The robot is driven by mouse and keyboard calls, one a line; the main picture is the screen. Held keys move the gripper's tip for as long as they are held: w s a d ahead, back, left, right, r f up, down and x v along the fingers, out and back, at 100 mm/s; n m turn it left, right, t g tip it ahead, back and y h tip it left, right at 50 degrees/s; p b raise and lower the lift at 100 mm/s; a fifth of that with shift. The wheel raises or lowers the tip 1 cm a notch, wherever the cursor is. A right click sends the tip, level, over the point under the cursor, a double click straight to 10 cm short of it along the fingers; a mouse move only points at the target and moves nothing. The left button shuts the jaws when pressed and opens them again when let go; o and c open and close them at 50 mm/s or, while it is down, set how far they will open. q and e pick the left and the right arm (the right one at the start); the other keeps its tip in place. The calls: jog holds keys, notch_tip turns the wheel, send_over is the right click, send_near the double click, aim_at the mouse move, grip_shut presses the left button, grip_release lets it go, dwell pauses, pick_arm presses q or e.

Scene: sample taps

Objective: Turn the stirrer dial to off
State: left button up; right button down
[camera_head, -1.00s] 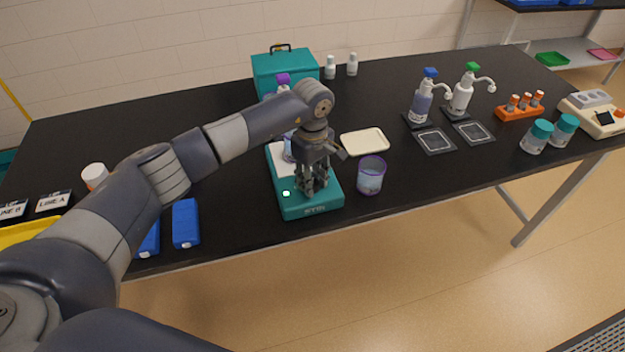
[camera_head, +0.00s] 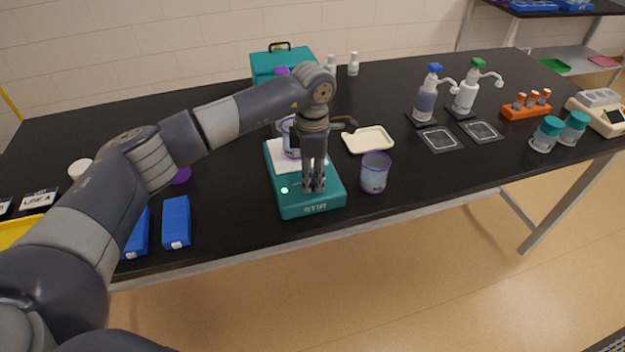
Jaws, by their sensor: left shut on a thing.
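The teal stirrer (camera_head: 290,203) sits near the table's front edge, with "STIR" on its front and a lit green light (camera_head: 284,190) on its top left. A beaker (camera_head: 291,140) stands on its white plate, partly behind my arm. My left gripper (camera_head: 314,187) points straight down over the front top of the stirrer and is shut on the stirrer dial. The dial is hidden by the fingers, so its setting cannot be read. My right gripper is not in view.
A purple-rimmed beaker (camera_head: 375,174) stands close to the right of the stirrer, and a cream tray (camera_head: 368,140) lies behind it. Blue cases (camera_head: 176,222) lie at the left. Pump bottles (camera_head: 425,100) stand farther right.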

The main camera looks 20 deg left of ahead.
aim_at(313, 178)
pick_arm(q)
jog(key=n+b, duration=0.1)
jog(key=n, duration=0.2)
jog(key=shift+f+n, duration=0.1)
jog(key=shift+n, duration=0.3)
jog(key=shift+n+b, duration=0.75)
jog(key=shift+n, duration=0.95)
jog(key=o, duration=1.1)
jog(key=shift+r, duration=0.2)
notch_tip(313, 178, up, 12)
jog(key=shift+f, duration=0.1)
